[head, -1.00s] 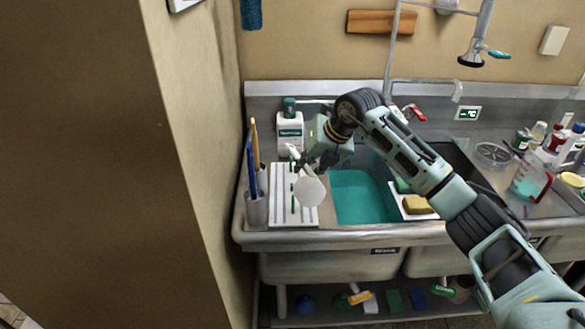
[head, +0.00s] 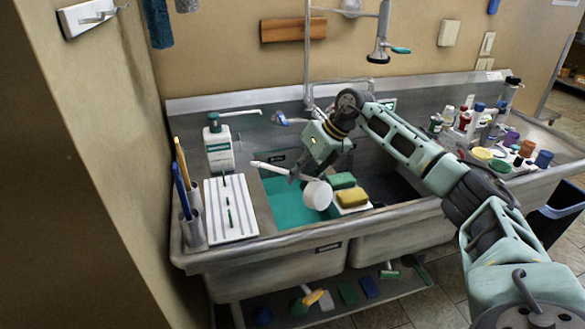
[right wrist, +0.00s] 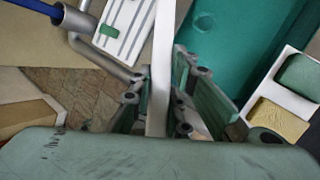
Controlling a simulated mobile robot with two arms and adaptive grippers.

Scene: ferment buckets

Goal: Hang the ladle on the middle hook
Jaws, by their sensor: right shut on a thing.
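A white ladle (head: 318,195) with a round bowl and a long straight handle is in my right gripper (head: 297,172). The gripper is shut on the handle and holds the ladle above the left basin. The bowl hangs to the right and the handle end points left. In the right wrist view the pale handle (right wrist: 160,75) runs between the fingers (right wrist: 158,100); the bowl cannot be made out there. A white hook rail (head: 90,13) is on the side wall at the upper left, empty as far as it shows. My left gripper is not in view.
A ribbed white drainboard (head: 231,208), a soap bottle (head: 219,150) and a brush holder (head: 192,230) stand left of the basin. A yellow sponge (head: 352,198) lies on a white tray to the right. Bottles and jars crowd the right counter. Cloths (head: 158,22) hang near the corner.

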